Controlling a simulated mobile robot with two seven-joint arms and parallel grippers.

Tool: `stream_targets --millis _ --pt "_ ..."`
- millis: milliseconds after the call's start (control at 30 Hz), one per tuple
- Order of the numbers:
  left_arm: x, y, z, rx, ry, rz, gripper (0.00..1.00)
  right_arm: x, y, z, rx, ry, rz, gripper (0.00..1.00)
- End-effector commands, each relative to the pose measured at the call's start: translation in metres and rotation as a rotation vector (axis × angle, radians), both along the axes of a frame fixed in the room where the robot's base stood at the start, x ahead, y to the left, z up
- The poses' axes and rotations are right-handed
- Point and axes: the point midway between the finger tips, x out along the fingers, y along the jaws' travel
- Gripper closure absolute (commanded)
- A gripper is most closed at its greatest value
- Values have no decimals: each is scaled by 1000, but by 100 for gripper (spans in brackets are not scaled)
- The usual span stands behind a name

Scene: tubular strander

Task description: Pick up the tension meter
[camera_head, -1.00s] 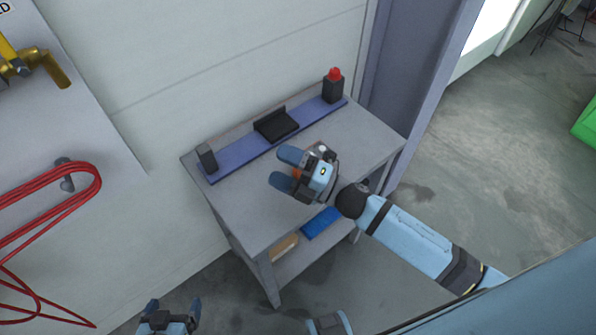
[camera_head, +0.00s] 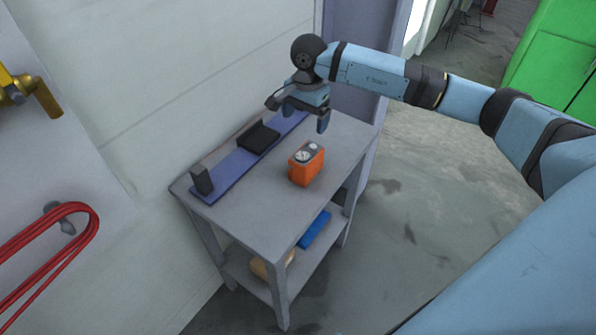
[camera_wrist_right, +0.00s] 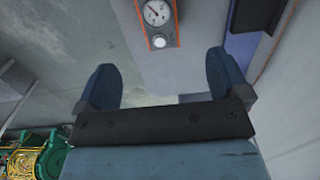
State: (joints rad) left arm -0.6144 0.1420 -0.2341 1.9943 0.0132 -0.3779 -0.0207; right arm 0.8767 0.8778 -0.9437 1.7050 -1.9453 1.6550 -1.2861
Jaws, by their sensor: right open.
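The tension meter (camera_head: 306,164) is an orange box with a dial and a round knob on its grey top. It stands upright on the grey table's top shelf (camera_head: 240,209). In the right wrist view the meter (camera_wrist_right: 158,24) shows at the top edge, beyond the fingertips and partly cut off. My right gripper (camera_head: 302,116) is open and empty, with its fingers pointing down. It is above the table, behind the meter and apart from it. In the right wrist view nothing is between its fingers (camera_wrist_right: 161,72). My left gripper is not in view.
A blue strip (camera_head: 232,172) along the table's back holds a black tray (camera_head: 258,138) and a small dark block (camera_head: 201,179). A blue box (camera_head: 314,230) and a tan item lie on the lower shelf. Red cable (camera_head: 50,235) hangs at left.

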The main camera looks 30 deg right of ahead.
Motion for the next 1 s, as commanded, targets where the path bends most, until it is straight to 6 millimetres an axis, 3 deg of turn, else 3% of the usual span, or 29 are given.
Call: stream_targets --millis 133,500,767,1000 --pt "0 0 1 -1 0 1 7 3 -12 -3 -50 -3 7 6" --pt "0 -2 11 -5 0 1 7 2 -11 -69 -44 -3 6 6" --pt "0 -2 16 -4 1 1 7 2 -10 -88 -43 -3 7 6" --pt "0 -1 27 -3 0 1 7 1 -9 -124 -43 -3 6 6"
